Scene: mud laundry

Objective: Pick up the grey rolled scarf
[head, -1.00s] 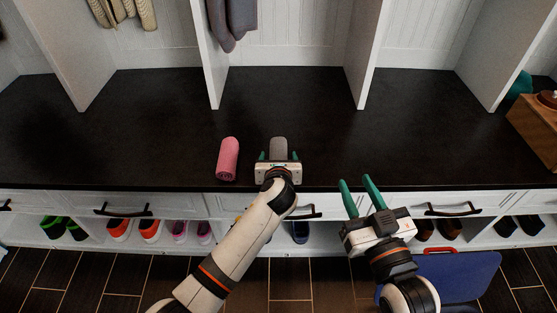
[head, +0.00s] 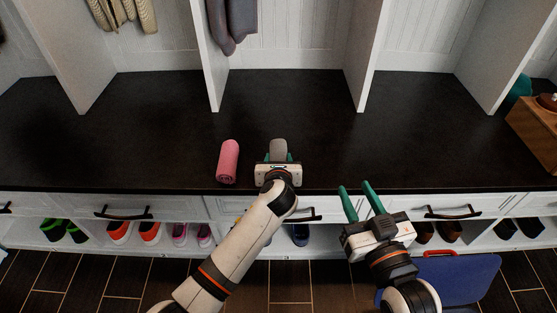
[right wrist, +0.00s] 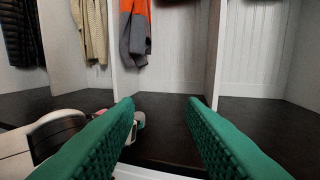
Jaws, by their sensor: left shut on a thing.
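The grey rolled scarf (head: 279,146) is on the dark bench top, near its front edge. My left gripper (head: 278,158) is shut on it from the front, with the green fingers at its two sides. The gripper body hides the near end of the scarf, and I cannot tell whether it is lifted off the bench. My right gripper (head: 360,203) is open and empty, in front of the bench to the right; its two green fingers also show well apart in the right wrist view (right wrist: 160,115).
A pink roll (head: 228,160) lies just left of the grey scarf. Upright white dividers (head: 360,60) stand at the back of the bench. A wooden box (head: 535,125) is at the far right. Shoes (head: 150,231) fill the cubbies below. The bench between scarf and box is clear.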

